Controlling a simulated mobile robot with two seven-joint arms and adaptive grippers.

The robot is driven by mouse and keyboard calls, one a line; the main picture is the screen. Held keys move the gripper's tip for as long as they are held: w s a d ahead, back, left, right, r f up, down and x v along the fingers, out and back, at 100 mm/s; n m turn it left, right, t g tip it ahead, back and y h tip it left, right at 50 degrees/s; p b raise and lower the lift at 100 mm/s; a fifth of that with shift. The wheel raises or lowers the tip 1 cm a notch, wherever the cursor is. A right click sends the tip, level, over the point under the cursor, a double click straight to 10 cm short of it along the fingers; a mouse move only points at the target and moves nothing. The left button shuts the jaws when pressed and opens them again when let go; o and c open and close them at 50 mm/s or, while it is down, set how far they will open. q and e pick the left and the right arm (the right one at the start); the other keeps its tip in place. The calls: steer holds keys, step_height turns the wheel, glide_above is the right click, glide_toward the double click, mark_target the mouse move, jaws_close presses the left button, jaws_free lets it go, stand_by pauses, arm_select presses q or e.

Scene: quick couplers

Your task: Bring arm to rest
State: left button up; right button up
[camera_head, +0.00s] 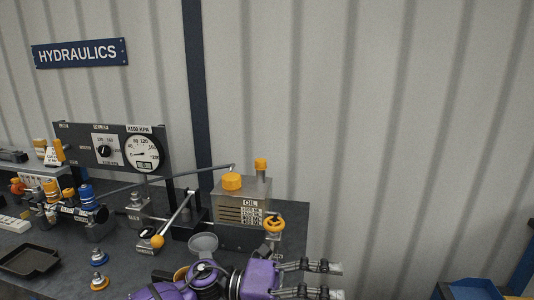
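My purple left arm (258,277) comes in at the bottom of the head view and points to the right. My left gripper (336,281) is at its end, past the right edge of the bench. Its two fingers are apart with nothing visible between them. The lower part of the gripper is close to the bottom of the picture. My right gripper is not in view.
The dark bench (130,262) holds a gauge panel (82,149), an oil tank (230,207) with orange caps, a pump lever with an orange knob (157,241), a funnel (203,243), loose couplers (99,283) and a black tray (28,260). A blue bin (475,289) is at lower right.

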arm_select(q)
steer(key=w+a+f+n+t+y, duration=0.1)
steer(key=a+f+n+t+y, duration=0.4)
steer(key=a+f+n+t, duration=0.75)
steer(key=a+f+n+t+y, duration=0.5)
steer(key=f+n+t, duration=0.15)
steer(key=n, duration=1.05)
steer(key=s+a+f+n+g+y, duration=0.3)
steer(key=s+f, duration=0.6)
steer(key=s, duration=0.3)
steer(key=s+a+f+n+g+y, duration=0.4)
steer(key=s+a+f+n, duration=0.2)
steer(key=s+a+f, duration=0.4)
steer(key=shift+s+a+n+y+p, duration=0.15)
steer(key=shift+s+n+y+p, duration=0.2)
steer(key=shift+s, duration=0.5)
steer(key=shift+f, duration=0.1)
